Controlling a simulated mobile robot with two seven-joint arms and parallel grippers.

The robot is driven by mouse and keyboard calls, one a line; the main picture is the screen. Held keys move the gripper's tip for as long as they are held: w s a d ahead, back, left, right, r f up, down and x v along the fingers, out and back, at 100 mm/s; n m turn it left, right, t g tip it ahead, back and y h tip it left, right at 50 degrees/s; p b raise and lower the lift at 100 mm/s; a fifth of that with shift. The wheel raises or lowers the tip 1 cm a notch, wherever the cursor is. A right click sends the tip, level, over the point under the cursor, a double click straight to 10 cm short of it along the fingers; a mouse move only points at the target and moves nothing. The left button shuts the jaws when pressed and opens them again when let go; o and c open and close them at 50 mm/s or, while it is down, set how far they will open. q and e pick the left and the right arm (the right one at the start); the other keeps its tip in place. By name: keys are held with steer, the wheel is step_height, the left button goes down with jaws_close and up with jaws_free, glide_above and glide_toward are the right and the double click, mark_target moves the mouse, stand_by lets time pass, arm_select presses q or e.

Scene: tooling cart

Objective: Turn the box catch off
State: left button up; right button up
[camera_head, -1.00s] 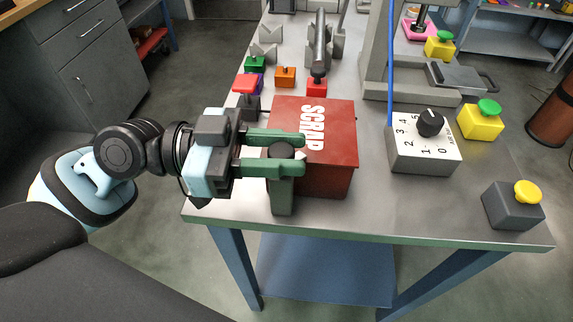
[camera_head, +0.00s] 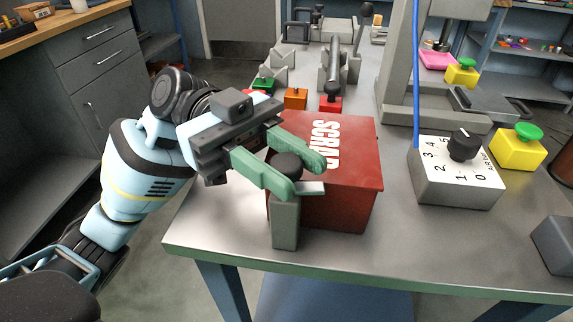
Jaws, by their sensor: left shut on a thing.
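My left gripper (camera_head: 303,176) comes in from the left and is shut on the knob. One green finger is on the knob's near side and one on its far side, both slanting down to the right. The fingers hide part of the knob. My right gripper is not in view.
A grey dial box (camera_head: 458,185) with a black knob stands right of the red box. A yellow box with a green button (camera_head: 518,148) is beyond it. A grey box (camera_head: 553,245) is at the right edge. Small coloured blocks (camera_head: 295,98) stand behind. The front bench top is clear.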

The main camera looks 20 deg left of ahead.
mark_target(275, 157)
arm_select(q)
steer(key=shift+m+g, duration=0.3)
steer(key=shift+g, duration=0.2)
steer(key=o, duration=0.9)
steer(key=shift+w+a, duration=0.1)
steer(key=shift+a, duration=0.05)
steer(key=v, duration=0.6)
steer(key=shift+r, duration=0.1)
steer(key=shift+w+a, duration=0.3)
steer(key=shift+a, duration=0.35)
